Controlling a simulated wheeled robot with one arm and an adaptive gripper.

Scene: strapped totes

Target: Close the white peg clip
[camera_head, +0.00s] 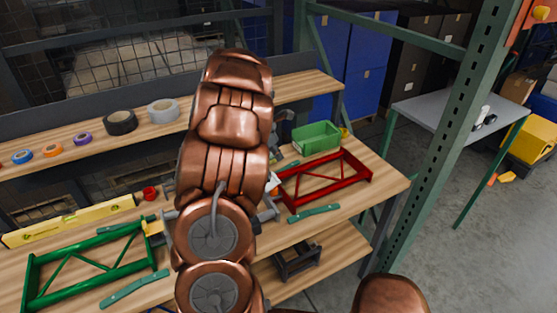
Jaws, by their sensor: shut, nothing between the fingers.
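My copper-coloured arm stands upright through the middle of the view and covers part of the workbench (350,228). My gripper is not recognisable; it seems to be hidden behind the arm. I cannot make out the white peg clip for certain. A small whitish and orange bit (272,184) shows just right of the arm, beside grey metal parts (268,209), but I cannot tell what it is. A red frame (325,180) lies on the bench to the right, and a green frame (92,262) lies to the left.
Teal strips lie before the green frame (135,289) and red frame (313,213). A green bin (316,135) stands behind the red frame. Tape rolls (120,122) line the back shelf. A yellow level (70,222) lies left.

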